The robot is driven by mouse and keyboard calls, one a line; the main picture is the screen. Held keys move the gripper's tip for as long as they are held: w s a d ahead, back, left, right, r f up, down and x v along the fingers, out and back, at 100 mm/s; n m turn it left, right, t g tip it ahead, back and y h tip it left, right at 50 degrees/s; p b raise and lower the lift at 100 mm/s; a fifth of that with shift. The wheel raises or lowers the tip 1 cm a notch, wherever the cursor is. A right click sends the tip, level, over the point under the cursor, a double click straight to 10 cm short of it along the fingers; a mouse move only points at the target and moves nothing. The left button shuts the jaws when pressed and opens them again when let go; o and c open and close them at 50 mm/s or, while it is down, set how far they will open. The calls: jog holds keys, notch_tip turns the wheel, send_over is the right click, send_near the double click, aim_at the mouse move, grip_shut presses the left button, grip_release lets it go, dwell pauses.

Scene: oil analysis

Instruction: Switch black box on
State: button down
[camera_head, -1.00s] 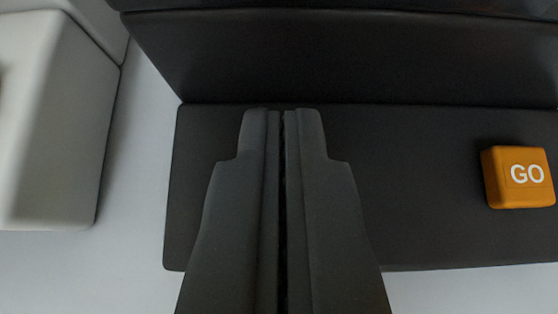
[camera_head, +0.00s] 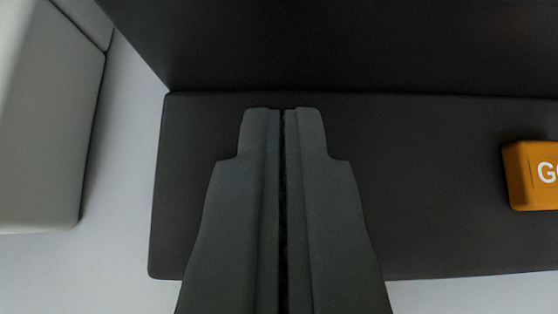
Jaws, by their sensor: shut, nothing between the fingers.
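The black box (camera_head: 430,130) fills much of the head camera view, with an upright wall at the back and a flat ledge in front. An orange button (camera_head: 532,178) with white lettering sits on the ledge at the right edge of the picture, partly cut off. Only a "G" and part of another letter show. My gripper (camera_head: 283,112) is shut and empty, pointing at the ledge in the middle of the picture. It is well to the left of the button. I cannot tell whether the fingertips touch the ledge.
A light grey block (camera_head: 45,130) stands at the left, apart from the black box. A pale surface (camera_head: 115,180) shows between them and along the bottom of the picture. The ledge between my gripper and the button is clear.

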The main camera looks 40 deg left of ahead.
jog(key=shift+a, duration=0.1)
jog(key=shift+w+a+r, duration=0.25)
jog(key=shift+w+a, duration=0.1)
jog(key=shift+w, duration=0.25)
jog(key=p+v, duration=0.1)
jog(key=v, duration=1.2)
jog(key=shift+s+d+r+p, duration=0.2)
jog(key=shift+d+p, duration=0.05)
jog(key=shift+p, duration=0.15)
jog(key=s+a+r+m+t+h, duration=0.1)
jog(key=s+r, duration=0.5)
jog(key=r, duration=0.6)
jog(key=s+a+r+m+t+h+p, duration=0.1)
jog(key=s+r, duration=0.5)
jog(key=r, duration=0.6)
jog(key=s+a+r+m+t+h+p, duration=0.1)
jog(key=s+r+m+t+h, duration=0.3)
jog(key=r, duration=0.9)
jog(key=shift+s+a+m+t, duration=0.5)
jog(key=shift+s+a+m, duration=0.25)
jog(key=shift+s, duration=0.2)
